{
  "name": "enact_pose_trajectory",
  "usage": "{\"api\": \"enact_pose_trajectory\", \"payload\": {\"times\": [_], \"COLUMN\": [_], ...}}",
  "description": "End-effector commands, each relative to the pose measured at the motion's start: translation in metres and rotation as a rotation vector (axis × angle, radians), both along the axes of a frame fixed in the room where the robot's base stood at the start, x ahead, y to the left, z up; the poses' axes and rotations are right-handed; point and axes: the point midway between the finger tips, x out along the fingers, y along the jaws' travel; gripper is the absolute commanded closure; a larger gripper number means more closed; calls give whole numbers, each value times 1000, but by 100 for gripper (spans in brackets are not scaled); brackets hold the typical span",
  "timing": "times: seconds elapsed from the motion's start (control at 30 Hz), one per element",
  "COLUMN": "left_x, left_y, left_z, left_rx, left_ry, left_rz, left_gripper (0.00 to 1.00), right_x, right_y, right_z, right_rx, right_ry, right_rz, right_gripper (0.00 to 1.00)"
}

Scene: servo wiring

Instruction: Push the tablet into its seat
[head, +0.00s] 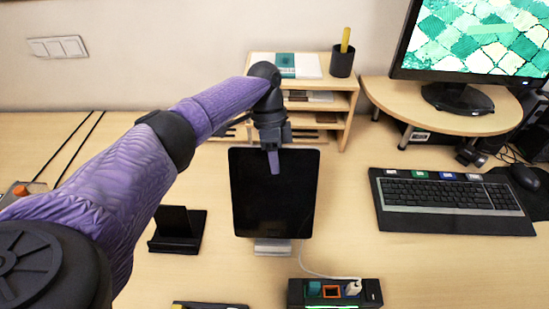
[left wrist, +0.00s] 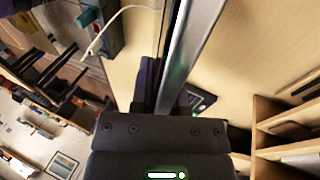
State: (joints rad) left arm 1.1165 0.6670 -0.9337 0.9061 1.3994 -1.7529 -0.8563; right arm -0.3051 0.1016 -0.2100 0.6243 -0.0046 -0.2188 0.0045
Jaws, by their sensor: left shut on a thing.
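The tablet (head: 268,205), a dark slab with a black screen, stands upright in the middle of the desk, leaning slightly. My left gripper (head: 273,160) is shut on its top edge, one finger showing in front of the screen. In the left wrist view the tablet's silver edge (left wrist: 194,42) runs up between the fingers of the same gripper (left wrist: 167,90). A silver stand (head: 272,248) shows just under the tablet's lower edge. The tablet hides most of the stand, and I cannot tell whether the two touch. My right gripper is not in view.
A small black stand (head: 178,231) is left of the tablet. A black box (head: 372,293) with a white cable (head: 318,272) is in front. A wooden shelf (head: 342,103) stands behind, and a keyboard (head: 450,206) lies at right. Bare desk separates tablet and keyboard.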

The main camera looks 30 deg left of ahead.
Motion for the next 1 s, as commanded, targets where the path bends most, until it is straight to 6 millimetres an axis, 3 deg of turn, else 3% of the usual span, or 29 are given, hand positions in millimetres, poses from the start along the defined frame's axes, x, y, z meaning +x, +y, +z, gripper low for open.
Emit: {"api": "enact_pose_trajectory", "payload": {"times": [1.0], "left_x": [-2], "left_y": [-2], "left_z": [-6], "left_rx": [-1], "left_ry": [0], "left_rz": [0], "left_gripper": [100], "right_x": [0], "right_y": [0], "right_z": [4], "right_rx": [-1], "right_ry": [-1], "right_rz": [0], "right_gripper": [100]}}
